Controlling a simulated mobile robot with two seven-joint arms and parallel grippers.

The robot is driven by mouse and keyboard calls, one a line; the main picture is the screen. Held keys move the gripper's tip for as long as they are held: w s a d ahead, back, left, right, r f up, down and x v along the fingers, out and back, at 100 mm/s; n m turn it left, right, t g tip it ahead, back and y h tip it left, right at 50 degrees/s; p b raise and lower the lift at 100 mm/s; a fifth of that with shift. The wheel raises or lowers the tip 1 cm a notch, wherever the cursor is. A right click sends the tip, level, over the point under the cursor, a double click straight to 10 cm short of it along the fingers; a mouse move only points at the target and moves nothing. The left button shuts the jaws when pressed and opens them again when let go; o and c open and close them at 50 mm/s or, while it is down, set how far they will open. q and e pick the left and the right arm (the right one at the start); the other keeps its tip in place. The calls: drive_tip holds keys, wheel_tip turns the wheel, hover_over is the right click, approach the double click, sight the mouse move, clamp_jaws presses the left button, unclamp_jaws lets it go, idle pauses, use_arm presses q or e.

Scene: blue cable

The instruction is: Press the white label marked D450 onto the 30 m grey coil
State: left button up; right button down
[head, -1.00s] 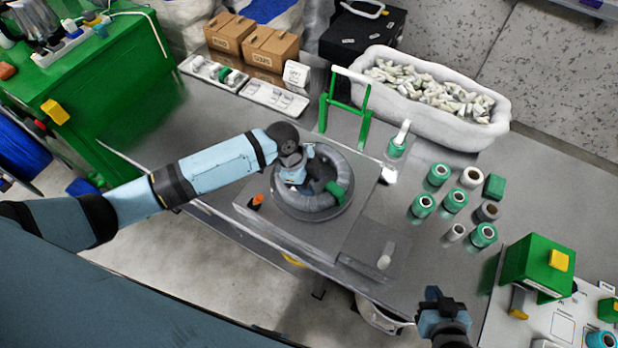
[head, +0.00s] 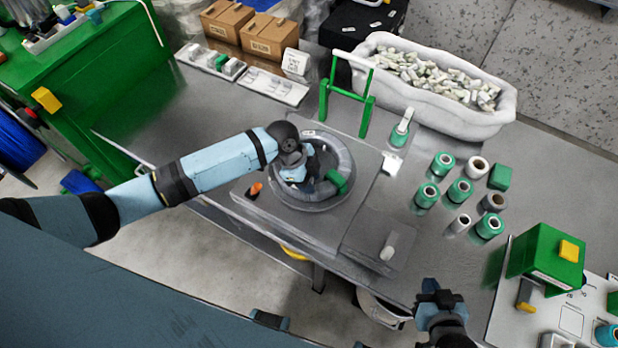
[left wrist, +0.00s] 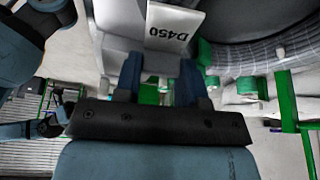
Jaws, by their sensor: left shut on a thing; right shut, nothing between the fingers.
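The grey coil (head: 340,160) lies on a round plate on the bench, with a green band on its right side. My left gripper (head: 296,175) is over the coil's left part and hides some of it. My right gripper (head: 438,292) is shut and empty, off the bench's front edge.
A green stand (head: 345,95) and a white bin (head: 435,90) of small pieces stand behind the coil. Several green and white rolls (head: 459,191) stand to the right. A green box (head: 545,255) is further right.

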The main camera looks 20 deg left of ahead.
use_arm(q)
drive_tip(key=shift+f, duration=0.3)
drive_tip(key=shift+f, duration=0.3)
idle(0.4)
drive_tip(key=shift+f, duration=0.2)
idle(0.6)
drive_tip(key=shift+f, duration=0.15)
idle(1.0)
drive_tip(key=o, duration=1.1)
